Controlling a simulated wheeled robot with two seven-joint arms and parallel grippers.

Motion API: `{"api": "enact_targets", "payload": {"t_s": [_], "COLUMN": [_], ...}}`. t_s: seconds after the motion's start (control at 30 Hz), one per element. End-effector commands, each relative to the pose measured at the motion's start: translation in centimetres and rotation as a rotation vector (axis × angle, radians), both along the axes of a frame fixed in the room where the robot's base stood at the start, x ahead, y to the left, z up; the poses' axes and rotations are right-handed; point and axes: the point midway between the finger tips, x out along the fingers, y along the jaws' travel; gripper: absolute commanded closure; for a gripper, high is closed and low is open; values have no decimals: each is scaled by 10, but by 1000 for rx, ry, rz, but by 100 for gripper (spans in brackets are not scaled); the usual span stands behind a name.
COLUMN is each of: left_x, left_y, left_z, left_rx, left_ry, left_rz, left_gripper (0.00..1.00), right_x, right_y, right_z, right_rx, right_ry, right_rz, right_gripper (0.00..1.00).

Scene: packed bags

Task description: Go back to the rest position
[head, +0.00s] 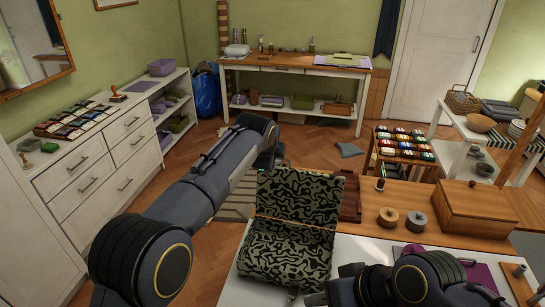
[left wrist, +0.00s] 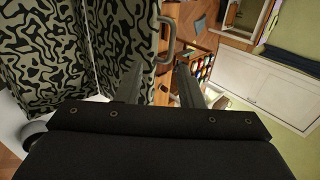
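A bag (head: 290,240) with a dark green and pale zebra-like pattern stands open on the white table, its lid raised at the back. It also fills the left of the left wrist view (left wrist: 45,45), where a grey handle (left wrist: 168,38) shows beside it. My left arm reaches forward past the bag's left side in the head view; its gripper there is mostly hidden behind the arm. In the left wrist view my left gripper (left wrist: 160,75) has its fingers apart with nothing held between them. My right gripper (head: 318,298) is low at the front edge of the bag; its fingertips are not clear.
A rack of coloured items (head: 405,145) stands behind. White drawers (head: 95,175) line the left wall. Floor (head: 215,240) is free left of the table.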

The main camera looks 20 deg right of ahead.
Motion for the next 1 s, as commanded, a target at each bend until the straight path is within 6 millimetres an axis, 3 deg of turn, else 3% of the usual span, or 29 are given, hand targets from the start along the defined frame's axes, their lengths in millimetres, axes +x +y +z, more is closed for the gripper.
{"api": "enact_targets", "payload": {"t_s": [0.3,0.37,0.43,0.57,0.73,0.87,1.0], "left_x": [1,3,6,10,-20,-69,-140], "left_y": [2,10,32,109,234,319,390], "left_z": [1,5,13,36,59,64,57], "left_rx": [-3,-14,-44,-151,-346,-500,-664], "left_ry": [2,13,42,148,332,465,593], "left_rz": [4,23,73,252,561,802,1057], "left_gripper": [66,66,66,66,66,66,66], "right_x": [0,0,0,0,0,0,0], "right_y": [0,0,0,0,0,0,0], "right_z": [0,0,0,-1,-2,-3,-4], "right_rx": [0,0,0,0,0,0,0], "right_ry": [0,0,0,0,0,0,0], "right_rz": [0,0,0,0,0,0,0], "right_gripper": [64,64,64,64,64,64,64]}}
